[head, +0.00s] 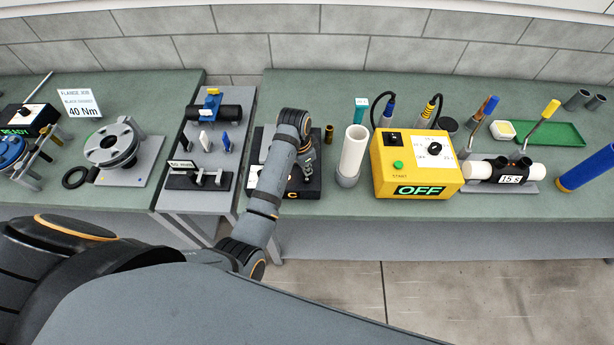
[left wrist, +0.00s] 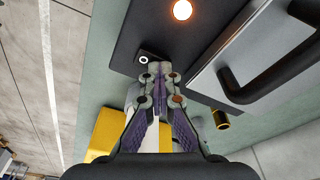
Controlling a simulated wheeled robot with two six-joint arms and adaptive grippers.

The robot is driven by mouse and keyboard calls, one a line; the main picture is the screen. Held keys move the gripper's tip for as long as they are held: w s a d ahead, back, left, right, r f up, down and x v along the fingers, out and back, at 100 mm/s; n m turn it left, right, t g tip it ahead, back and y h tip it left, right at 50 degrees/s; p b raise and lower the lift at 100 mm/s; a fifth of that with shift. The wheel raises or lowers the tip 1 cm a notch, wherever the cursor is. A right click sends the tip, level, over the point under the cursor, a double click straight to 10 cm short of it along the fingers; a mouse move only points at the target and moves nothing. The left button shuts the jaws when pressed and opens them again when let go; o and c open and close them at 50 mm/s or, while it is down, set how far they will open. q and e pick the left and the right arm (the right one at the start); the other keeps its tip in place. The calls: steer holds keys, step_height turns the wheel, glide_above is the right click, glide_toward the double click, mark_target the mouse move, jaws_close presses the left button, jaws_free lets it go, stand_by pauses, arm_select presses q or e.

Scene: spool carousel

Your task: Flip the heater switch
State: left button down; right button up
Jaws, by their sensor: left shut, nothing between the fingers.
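A dark heater unit (head: 312,187) sits on the bench right of the grey stand, partly hidden by my left arm. In the left wrist view its black face (left wrist: 145,25) carries a small black switch (left wrist: 148,57) with a white ring mark and a glowing orange lamp (left wrist: 183,10). My left gripper (head: 306,172) is over the unit, pointing down. In the left wrist view the gripper's closed tips (left wrist: 158,72) are right beside the switch, with nothing between them; I cannot tell whether they touch it. My right gripper is not in view.
A white cylinder (head: 353,155) and a yellow box (head: 415,178) reading OFF stand to the right. In the left wrist view a black handle (left wrist: 265,75) rises on a grey panel. Tools stand farther right.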

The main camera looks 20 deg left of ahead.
arm_select(q)
steer(key=shift+r+p, duration=0.95)
steer(key=shift+r, duration=0.2)
steer(key=shift+a+r, duration=0.1)
steer(key=shift+r, duration=2.1)
